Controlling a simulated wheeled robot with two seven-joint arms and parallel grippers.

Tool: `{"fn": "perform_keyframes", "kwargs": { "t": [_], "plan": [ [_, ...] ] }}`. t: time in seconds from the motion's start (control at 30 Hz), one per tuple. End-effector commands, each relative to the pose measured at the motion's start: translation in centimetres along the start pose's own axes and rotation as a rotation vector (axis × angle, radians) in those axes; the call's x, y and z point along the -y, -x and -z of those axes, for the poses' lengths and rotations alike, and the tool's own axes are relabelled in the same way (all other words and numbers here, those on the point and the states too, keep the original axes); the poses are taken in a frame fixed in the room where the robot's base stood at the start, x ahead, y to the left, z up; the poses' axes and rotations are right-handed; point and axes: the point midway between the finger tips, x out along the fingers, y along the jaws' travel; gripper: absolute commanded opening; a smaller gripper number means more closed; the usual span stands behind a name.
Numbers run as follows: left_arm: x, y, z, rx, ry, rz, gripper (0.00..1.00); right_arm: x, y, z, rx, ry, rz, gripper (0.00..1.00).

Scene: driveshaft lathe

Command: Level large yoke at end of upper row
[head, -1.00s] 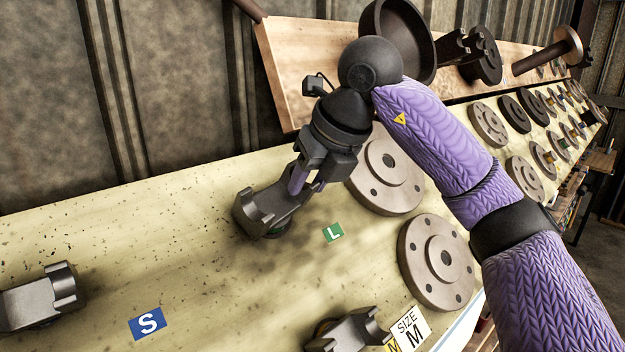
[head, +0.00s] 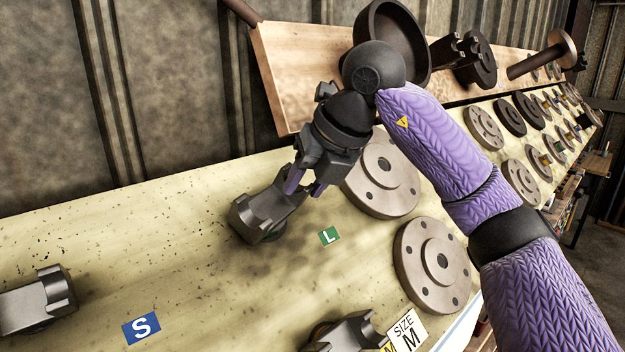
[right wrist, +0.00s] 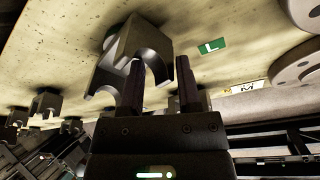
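The large dark metal yoke (head: 262,212) stands on the pale board beside the green L label (head: 329,236), at the end of the upper row. Its forked end shows in the right wrist view (right wrist: 140,45). My right gripper (head: 305,184) is at the yoke's right side, with its two purple fingertips apart. In the right wrist view the fingers (right wrist: 160,85) are spread, with one prong of the yoke showing between them. I cannot tell whether either finger touches it. The yoke's underside is hidden. My left gripper is not in view.
Another yoke (head: 38,300) lies near the blue S label (head: 141,328); one more (head: 345,333) is by the SIZE M card (head: 405,332). Round flanges (head: 382,180) (head: 432,265) sit right of the large yoke. A wooden shelf (head: 290,75) with dark parts rises behind.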

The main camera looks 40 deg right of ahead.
Motion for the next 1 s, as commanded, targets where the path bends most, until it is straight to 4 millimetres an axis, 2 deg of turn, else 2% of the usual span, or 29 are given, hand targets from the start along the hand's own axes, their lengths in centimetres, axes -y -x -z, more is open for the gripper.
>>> {"fn": "perform_keyframes", "kwargs": {
  "t": [0.03, 0.1, 0.57, 0.67, 0.83, 1.0],
  "plan": [
    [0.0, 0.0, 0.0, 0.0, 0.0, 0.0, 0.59, -0.1, -0.1, 0.0, -0.001, 0.003, -0.004, 0.72],
    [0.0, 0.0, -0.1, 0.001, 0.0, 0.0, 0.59, -0.1, -0.1, 0.0, -0.001, 0.003, -0.004, 0.81],
    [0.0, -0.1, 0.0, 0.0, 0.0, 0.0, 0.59, 0.0, 0.1, 0.1, -0.003, 0.002, 0.001, 0.81],
    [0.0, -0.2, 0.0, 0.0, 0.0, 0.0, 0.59, 0.0, 1.3, 0.0, 0.0, 0.002, -0.002, 0.81],
    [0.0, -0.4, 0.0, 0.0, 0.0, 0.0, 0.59, -0.1, 4.9, 0.0, 0.003, 0.003, -0.005, 0.81],
    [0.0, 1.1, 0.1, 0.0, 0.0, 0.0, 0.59, 0.0, 8.9, -0.1, 0.004, 0.003, -0.002, 0.81]
  ]
}}
